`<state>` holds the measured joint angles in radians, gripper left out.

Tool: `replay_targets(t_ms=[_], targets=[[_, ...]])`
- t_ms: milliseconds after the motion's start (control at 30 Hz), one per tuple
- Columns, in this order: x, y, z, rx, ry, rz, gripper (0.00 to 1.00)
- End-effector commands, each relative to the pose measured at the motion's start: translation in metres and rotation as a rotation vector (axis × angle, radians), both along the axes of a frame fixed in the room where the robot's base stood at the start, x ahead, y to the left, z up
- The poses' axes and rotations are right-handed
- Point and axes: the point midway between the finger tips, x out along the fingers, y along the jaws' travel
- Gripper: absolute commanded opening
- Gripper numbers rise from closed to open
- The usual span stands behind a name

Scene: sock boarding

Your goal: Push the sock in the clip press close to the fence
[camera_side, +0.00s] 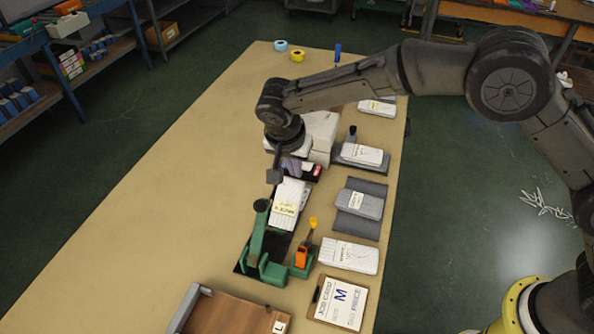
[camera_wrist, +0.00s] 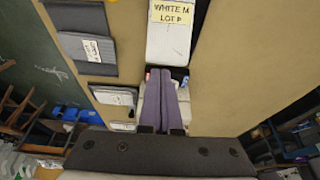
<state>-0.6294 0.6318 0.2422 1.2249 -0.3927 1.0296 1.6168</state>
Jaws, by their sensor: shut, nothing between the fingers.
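A white sock bundle (camera_side: 287,203) with a yellow label lies on a dark narrow base, its lower end close to the green press (camera_side: 262,250). In the wrist view the white sock (camera_wrist: 168,42) lies straight ahead of my fingertips, its label reading "WHITE M". My gripper (camera_side: 293,173) is low at the sock's far end, with its purple-grey fingers together and nothing between them. In the wrist view the gripper (camera_wrist: 164,72) points at the sock's near end. I cannot tell whether it touches the sock. The fence is not clearly distinguishable around the green press.
A small orange-and-green clamp (camera_side: 301,258) stands right of the press. Socks on grey boards (camera_side: 361,205), another white sock (camera_side: 348,256), and a job card (camera_side: 340,302) line the right side. A brown tray (camera_side: 225,315) is at the bottom. The table's left half is clear.

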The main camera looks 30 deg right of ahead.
Motion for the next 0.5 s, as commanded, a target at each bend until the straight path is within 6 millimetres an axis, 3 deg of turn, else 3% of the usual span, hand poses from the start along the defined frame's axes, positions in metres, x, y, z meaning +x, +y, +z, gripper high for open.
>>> replay_targets(t_ms=[300, 500], targets=[[0.0007, -0.0013, 0.0051, -0.002, -0.003, -0.002, 0.02], [0.0001, 0.0004, 0.0116, 0.037, 0.042, -0.016, 0.38]])
